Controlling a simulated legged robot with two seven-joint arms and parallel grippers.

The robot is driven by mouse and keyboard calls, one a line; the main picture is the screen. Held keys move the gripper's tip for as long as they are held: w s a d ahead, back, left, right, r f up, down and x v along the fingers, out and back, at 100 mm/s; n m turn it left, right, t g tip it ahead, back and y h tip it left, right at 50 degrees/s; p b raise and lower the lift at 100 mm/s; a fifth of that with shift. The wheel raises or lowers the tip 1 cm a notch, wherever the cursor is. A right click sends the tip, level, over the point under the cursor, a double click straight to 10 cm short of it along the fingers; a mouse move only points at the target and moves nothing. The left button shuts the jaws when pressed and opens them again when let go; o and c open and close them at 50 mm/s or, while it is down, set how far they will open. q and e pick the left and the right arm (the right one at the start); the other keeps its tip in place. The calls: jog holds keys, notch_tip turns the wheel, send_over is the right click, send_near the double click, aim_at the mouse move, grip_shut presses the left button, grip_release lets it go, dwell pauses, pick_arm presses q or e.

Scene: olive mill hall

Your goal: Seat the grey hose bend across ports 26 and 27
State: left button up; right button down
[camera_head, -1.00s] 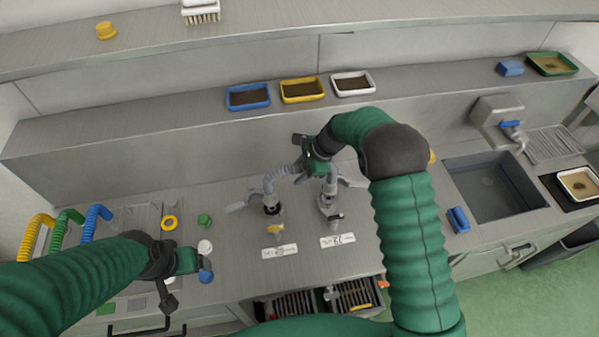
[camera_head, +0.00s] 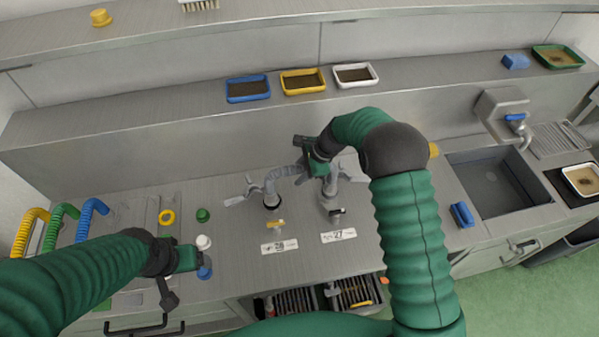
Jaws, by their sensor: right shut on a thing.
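The grey hose bend (camera_head: 283,172) arches between port 26 (camera_head: 271,200) at left and port 27 (camera_head: 332,199) at right. Its left end meets the top of port 26; I cannot tell whether it is fully down. Its right end is largely hidden behind my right gripper (camera_head: 312,163), which is shut on the bend from above, near port 27. Number plates 26 (camera_head: 279,247) and 27 (camera_head: 338,236) lie in front of the ports. My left gripper (camera_head: 192,259) hangs empty-looking over the left counter beside a blue cap (camera_head: 205,271); its jaws are unclear.
Yellow (camera_head: 31,230), green and blue hoses stand at the far left. A yellow ring (camera_head: 167,217), a green cap (camera_head: 203,215) and a white cap (camera_head: 203,242) lie on the counter. Several trays line the ledge behind. A sink (camera_head: 495,186) is at right, with a blue block (camera_head: 462,214) beside it.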

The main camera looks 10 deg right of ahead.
dwell(0.4)
jog(key=shift+f, duration=0.15)
jog(key=shift+f, duration=0.15)
dwell(0.4)
jog(key=c, duration=1)
grip_release()
jog(key=shift+s, duration=0.1)
jog(key=shift+o, duration=0.3)
jog(key=o, duration=0.5)
jog(key=shift+o, duration=0.2)
